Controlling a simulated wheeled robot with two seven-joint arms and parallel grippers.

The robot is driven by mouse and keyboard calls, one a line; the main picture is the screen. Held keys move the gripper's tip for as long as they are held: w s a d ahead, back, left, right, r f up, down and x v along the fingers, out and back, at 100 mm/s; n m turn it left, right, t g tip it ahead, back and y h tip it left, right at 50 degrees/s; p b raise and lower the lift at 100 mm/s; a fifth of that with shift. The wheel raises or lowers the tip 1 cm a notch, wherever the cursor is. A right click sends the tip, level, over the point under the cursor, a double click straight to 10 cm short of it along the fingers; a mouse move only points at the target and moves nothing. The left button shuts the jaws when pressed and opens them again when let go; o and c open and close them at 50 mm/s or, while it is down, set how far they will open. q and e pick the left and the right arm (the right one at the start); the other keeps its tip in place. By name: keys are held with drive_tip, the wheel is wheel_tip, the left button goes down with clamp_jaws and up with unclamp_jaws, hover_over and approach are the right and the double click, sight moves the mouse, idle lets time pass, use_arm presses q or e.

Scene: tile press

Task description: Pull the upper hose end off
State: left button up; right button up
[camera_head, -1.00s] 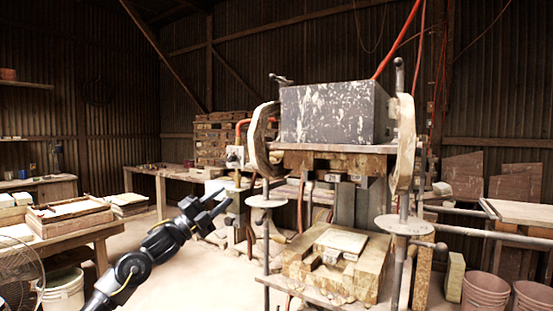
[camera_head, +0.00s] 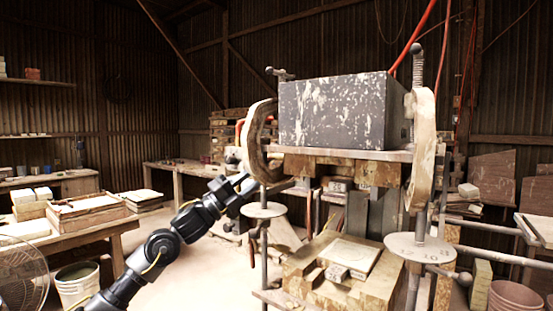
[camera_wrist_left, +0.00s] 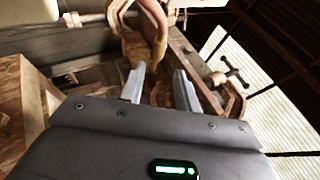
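The orange hose (camera_head: 239,131) shows in the head view as a short piece left of the press's left curved frame; its upper end is hard to make out there. In the left wrist view the hose (camera_wrist_left: 154,14) comes down from the top to a yellowish end piece (camera_wrist_left: 159,49), just beyond the fingertips and roughly between them. My left gripper (camera_wrist_left: 160,71) is open, its two fingers apart with nothing between them. In the head view the left gripper (camera_head: 243,184) is at the press's left side, below the hose. My right gripper is not in view.
The press carries a large dark, paint-spotted block (camera_head: 335,112) on its upper plate. A round disc (camera_head: 263,210) is on the left rod close to my gripper. A worktable (camera_head: 75,243) with trays and a fan (camera_head: 22,270) stand at left. The floor between is clear.

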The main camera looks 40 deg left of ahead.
sight(280, 160)
use_arm(q)
drive_tip(key=p+x, duration=0.4)
drive_tip(key=x, duration=0.4)
drive_tip(key=shift+w+d, duration=0.1)
drive_tip(key=shift+w, duration=0.25)
clamp_jaws()
